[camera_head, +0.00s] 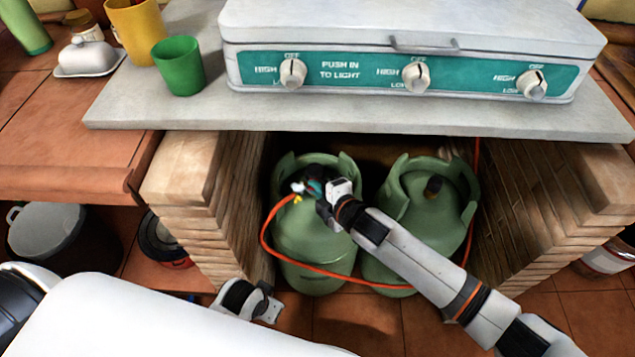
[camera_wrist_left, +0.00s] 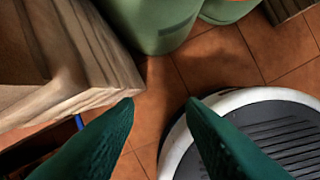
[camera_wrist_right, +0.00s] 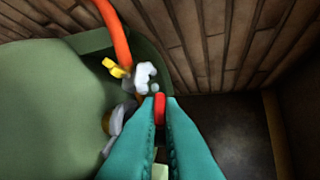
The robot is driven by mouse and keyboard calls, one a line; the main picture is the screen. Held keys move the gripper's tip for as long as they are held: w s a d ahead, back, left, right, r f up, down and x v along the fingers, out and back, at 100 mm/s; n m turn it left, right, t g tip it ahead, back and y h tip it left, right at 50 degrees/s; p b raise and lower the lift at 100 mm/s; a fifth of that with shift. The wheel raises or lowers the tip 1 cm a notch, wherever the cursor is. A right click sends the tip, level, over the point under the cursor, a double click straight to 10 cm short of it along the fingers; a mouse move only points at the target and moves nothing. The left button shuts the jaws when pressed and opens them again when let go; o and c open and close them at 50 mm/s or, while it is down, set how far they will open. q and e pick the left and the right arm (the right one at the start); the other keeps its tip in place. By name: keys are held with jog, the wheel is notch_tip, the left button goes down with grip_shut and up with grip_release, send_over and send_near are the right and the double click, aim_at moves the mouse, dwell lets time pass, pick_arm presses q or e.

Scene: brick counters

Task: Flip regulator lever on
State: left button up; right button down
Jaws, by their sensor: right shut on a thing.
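The left green gas bottle (camera_head: 311,240) stands in the alcove under the stove, with a white regulator (camera_head: 298,187) on its top. In the right wrist view the regulator (camera_wrist_right: 145,76) has a yellow part and an orange hose. My right gripper (camera_head: 316,187) reaches the regulator from the right. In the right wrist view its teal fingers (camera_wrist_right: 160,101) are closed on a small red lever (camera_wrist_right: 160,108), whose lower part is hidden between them. My left gripper (camera_wrist_left: 161,101) is open and empty, low over the floor; its fingers are not clear in the head view.
A second green bottle (camera_head: 425,225) stands to the right. The orange hose (camera_head: 340,288) loops in front of both bottles. Brick walls (camera_head: 205,215) flank the alcove. Above is a counter (camera_head: 150,108) with a stove (camera_head: 400,40) and cups (camera_head: 180,66).

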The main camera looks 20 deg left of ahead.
pick_arm(q)
jog(key=s+f+p, duration=0.3)
jog(key=s+f, duration=0.2)
jog(key=f, duration=0.5)
jog(key=shift+s+a+f+g, duration=0.25)
jog(key=shift+a+f+g, duration=0.05)
jog(key=shift+a+g, duration=0.1)
pick_arm(e)
jog(key=shift+w+r+m+g+h, duration=0.2)
jog(key=shift+m+g+h, duration=0.1)
jog(key=shift+g, duration=0.2)
jog(key=c, duration=1.6)
grip_release()
